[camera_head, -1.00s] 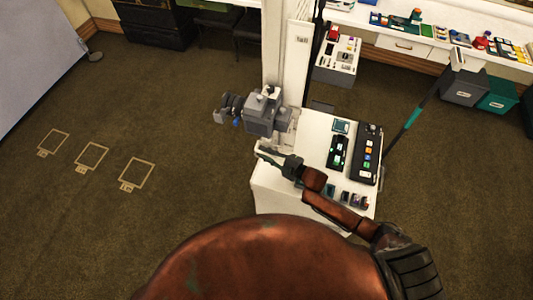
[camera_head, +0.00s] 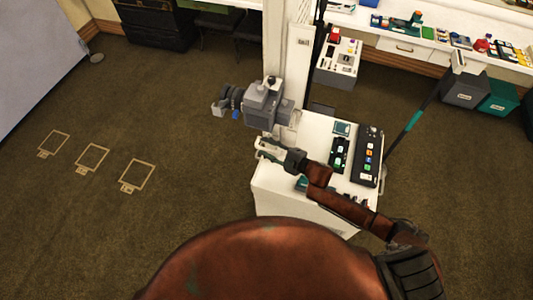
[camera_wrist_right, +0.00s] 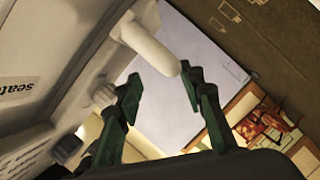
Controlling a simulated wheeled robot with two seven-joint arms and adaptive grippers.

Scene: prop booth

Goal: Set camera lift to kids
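The camera lift is a white column (camera_head: 286,45) with a grey camera (camera_head: 264,105) on its side. A small label (camera_head: 303,42) sits high on the column, too small to read here. My right gripper (camera_head: 262,148) is below the camera, at the column's lower part. In the right wrist view its green fingers (camera_wrist_right: 161,85) are apart, with a white rounded handle (camera_wrist_right: 152,45) close to the tips; I cannot tell whether they touch it. A label starting "seat" (camera_wrist_right: 17,87) shows on a white surface at left. My left gripper is not in view.
A white cabinet (camera_head: 320,125) beside the column carries a dark button panel (camera_head: 368,155). A pole with a teal band (camera_head: 413,120) leans at its right. A counter with small props (camera_head: 440,52) and bins (camera_head: 465,88) stand behind. The floor at left is open, with taped squares (camera_head: 92,157).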

